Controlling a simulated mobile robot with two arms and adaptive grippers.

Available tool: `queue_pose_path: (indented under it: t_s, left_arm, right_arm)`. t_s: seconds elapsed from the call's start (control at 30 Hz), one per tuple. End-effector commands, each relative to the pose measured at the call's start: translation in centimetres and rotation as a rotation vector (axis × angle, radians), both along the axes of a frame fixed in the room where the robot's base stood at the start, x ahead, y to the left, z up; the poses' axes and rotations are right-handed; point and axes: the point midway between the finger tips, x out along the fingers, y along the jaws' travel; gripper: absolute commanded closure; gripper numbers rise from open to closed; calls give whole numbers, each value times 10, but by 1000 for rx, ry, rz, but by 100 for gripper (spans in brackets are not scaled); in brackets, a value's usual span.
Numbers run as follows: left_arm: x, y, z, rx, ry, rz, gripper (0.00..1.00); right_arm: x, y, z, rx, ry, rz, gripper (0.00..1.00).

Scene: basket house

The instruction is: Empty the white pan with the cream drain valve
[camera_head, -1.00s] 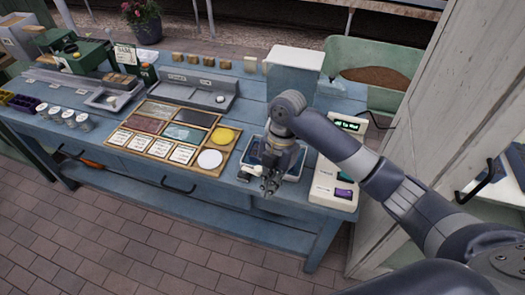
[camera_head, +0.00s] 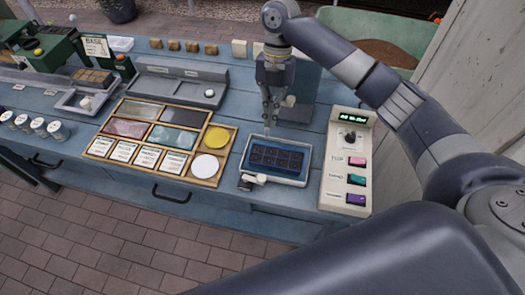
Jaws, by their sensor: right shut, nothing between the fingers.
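The white pan (camera_head: 287,180) sits on the blue bench, right of the centre, with a dark blue celled tray (camera_head: 276,157) in it. Whether there is water in the pan, I cannot tell. The cream drain valve (camera_head: 257,179) sticks out at the pan's front left corner, with a dark part beside it. My right gripper (camera_head: 269,131) points down at the pan's back edge, shut and empty, apart from the valve. My left gripper is not in view.
A cream control box (camera_head: 345,165) with a knob and coloured buttons stands right of the pan. A wooden frame (camera_head: 165,138) with cards and panels lies to the left. Grey trays (camera_head: 180,85) and small blocks stand behind. The brick floor in front is clear.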

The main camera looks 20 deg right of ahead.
Motion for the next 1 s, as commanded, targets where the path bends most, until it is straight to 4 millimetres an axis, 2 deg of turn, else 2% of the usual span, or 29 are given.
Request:
queue_pose_path:
  t_s: [0.03,0.1,0.2,0.27,0.37,0.47,0.6,0.67,0.77,1.0]
  left_arm:
    - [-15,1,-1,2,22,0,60]
    - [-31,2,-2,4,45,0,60]
    - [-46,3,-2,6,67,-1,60]
    - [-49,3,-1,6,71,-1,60]
    - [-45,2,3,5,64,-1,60]
    - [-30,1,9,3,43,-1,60]
    - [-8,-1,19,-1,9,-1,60]
    - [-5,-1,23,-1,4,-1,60]
    - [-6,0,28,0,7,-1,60]
    - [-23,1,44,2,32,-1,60]
  right_arm:
    - [0,0,0,0,0,-1,100]
    - [0,0,0,0,0,-1,100]
    - [0,0,-2,-1,0,-2,100]
    - [-1,1,-5,-1,2,-2,100]
    - [-5,2,-15,-2,2,-1,100]
    - [-10,6,-31,-1,5,-1,100]
    - [-18,11,-60,0,5,-2,100]
    - [-22,13,-73,-2,5,-2,100]
    - [-27,16,-93,-2,5,-3,100]
    - [-51,33,-98,-2,0,-1,100]
